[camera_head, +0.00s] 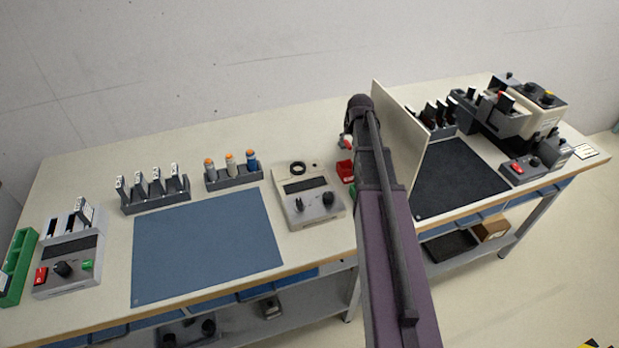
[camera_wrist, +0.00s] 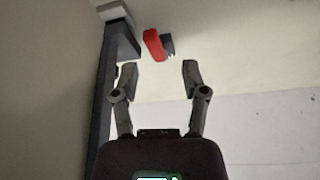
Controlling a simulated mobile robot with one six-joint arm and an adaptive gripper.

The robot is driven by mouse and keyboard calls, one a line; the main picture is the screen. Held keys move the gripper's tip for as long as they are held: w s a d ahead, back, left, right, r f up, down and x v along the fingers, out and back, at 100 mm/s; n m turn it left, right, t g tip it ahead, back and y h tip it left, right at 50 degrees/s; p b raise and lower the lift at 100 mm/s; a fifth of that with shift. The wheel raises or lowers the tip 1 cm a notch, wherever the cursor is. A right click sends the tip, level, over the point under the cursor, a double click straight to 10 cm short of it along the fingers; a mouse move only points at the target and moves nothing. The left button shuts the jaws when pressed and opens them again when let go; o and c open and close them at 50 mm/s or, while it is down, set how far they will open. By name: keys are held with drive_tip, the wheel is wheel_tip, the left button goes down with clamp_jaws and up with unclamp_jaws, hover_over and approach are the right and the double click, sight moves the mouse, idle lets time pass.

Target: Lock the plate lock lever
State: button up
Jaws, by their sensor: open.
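My gripper (camera_wrist: 160,76) shows in the wrist view with its two fingers apart and nothing between them. A red block-like part (camera_wrist: 152,44) with a dark ribbed piece beside it lies past the fingertips, apart from them and slightly left of the middle. I cannot tell whether it is the plate lock lever. In the head view a small red and grey part (camera_head: 346,142) shows just left of my arm, partly hidden by it. My gripper's fingers cannot be made out in the head view. No lever is clearly recognisable on the benches.
An upright pale panel (camera_head: 399,140) stands right of my arm. A grey device with knobs (camera_head: 308,207) and a red bin (camera_head: 345,171) are left of it. Several dark machines (camera_head: 505,115) crowd the right bench. The blue mat (camera_head: 205,248) is clear. A dark post (camera_wrist: 122,42) stands left of the fingers.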

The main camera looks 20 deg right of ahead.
drive_tip(key=shift+d+p+v, duration=0.3)
drive_tip(key=shift+p+v, duration=3.8)
drive_tip(key=shift+v, duration=0.65)
drive_tip(key=s+a+f+g+b, duration=0.1)
drive_tip(key=s+a, duration=0.4)
drive_tip(key=a, duration=0.1)
drive_tip(key=s+a+f+n+g, duration=0.1)
drive_tip(key=s+a, duration=0.4)
drive_tip(key=a, duration=0.2)
drive_tip(key=s+a+f+g+b, duration=0.1)
drive_tip(key=s+a+f, duration=0.1)
drive_tip(key=s+a, duration=0.3)
drive_tip(key=shift+s+a+n+g+y+b, duration=0.2)
drive_tip(key=shift+a+n+g+y+b, duration=0.15)
drive_tip(key=shift+a, duration=0.4)
drive_tip(key=shift+s+a, duration=0.55)
drive_tip(key=shift+s, duration=0.1)
drive_tip(key=shift+s+a+g, duration=0.25)
drive_tip(key=shift+s+a, duration=0.25)
drive_tip(key=shift+s, duration=0.2)
drive_tip(key=shift+s+a+g, duration=0.2)
drive_tip(key=shift+s+a, duration=0.3)
drive_tip(key=shift+s, duration=0.25)
drive_tip(key=shift+s+f, duration=0.1)
drive_tip(key=shift+s, duration=0.05)
